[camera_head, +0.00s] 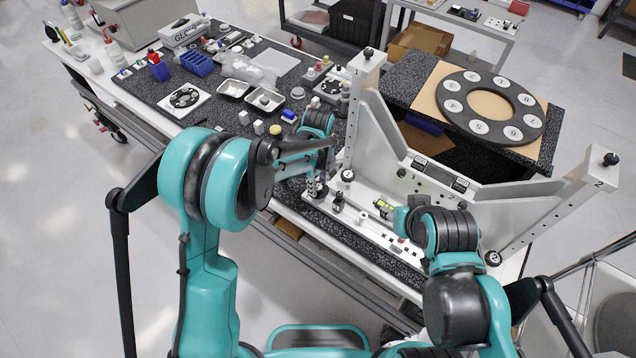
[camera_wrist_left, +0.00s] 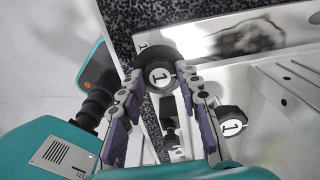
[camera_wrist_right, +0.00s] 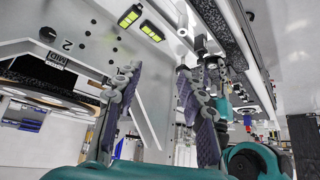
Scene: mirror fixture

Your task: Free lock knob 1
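In the left wrist view a black round knob with a white face marked 1 (camera_wrist_left: 160,76) sits between the fingertips of my left gripper (camera_wrist_left: 160,70). The fingers are spread about as wide as the knob; I cannot tell whether they touch it. A second black knob marked 1 (camera_wrist_left: 233,121) is just outside the right finger. In the head view a white-faced knob (camera_head: 347,176) is on the lower left post of the grey mirror fixture (camera_head: 355,115). My right gripper (camera_wrist_right: 157,74) is open and empty by the fixture; in the head view my arm hides it.
A black-topped bench with trays (camera_head: 233,88), a blue bin (camera_head: 197,63) and small parts lies behind my left arm. A black ring with numbered discs (camera_head: 490,107) rests behind the fixture. Small tools and a yellow-green item (camera_head: 383,205) lie along the front strip.

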